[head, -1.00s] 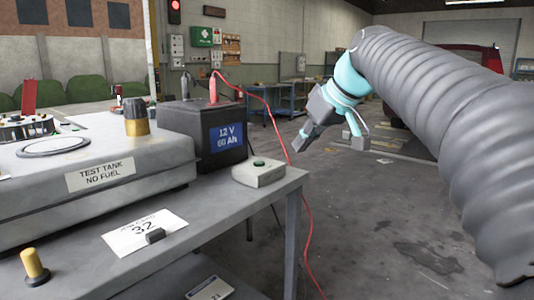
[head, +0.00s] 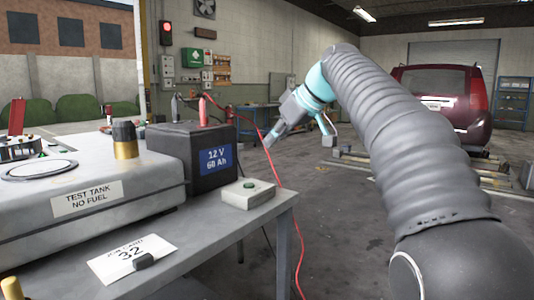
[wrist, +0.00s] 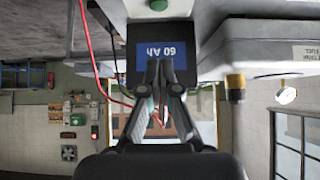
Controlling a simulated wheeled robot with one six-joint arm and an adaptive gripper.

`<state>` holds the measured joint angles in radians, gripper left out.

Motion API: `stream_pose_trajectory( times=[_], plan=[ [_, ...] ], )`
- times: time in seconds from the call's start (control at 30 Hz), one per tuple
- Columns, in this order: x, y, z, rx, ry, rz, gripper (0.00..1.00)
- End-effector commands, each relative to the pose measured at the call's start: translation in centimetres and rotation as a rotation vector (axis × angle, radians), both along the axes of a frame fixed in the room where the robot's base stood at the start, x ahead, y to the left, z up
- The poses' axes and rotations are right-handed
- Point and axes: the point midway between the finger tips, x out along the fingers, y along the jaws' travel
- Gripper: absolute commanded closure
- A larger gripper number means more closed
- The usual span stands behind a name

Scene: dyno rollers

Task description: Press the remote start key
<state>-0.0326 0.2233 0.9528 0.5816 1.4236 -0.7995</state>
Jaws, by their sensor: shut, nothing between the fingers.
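A small pale box (head: 248,194) with a green button (head: 250,185) on top sits at the right end of the grey bench. No label on it can be read. The button also shows at the top edge of the wrist view (wrist: 158,5). My gripper (head: 271,139) is shut and empty, in the air to the right of the battery and beyond the box in the head view. In the wrist view, which is upside down, the closed fingertips (wrist: 160,64) overlap the battery's blue label, apart from the button.
A black 12 V battery (head: 172,148) stands behind the box. A red cable (head: 286,170) runs from it, past the bench end, down to the floor. The test tank (head: 100,218) and a job card (head: 115,263) are to the left. Open floor lies right; a red van (head: 440,110) stands behind.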

Motion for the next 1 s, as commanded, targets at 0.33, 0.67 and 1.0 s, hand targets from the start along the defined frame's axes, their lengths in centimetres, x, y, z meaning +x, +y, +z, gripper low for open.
stream_pose_trajectory(
  times=[0.33,0.67,1.0],
  plan=[
    [2.7,3.6,-4.7,0.000,0.003,0.002,1.00],
    [3.7,4.8,-9.0,-0.001,0.002,-0.001,1.00],
    [3.7,4.8,-10.1,-0.001,0.000,-0.001,1.00]
  ],
)
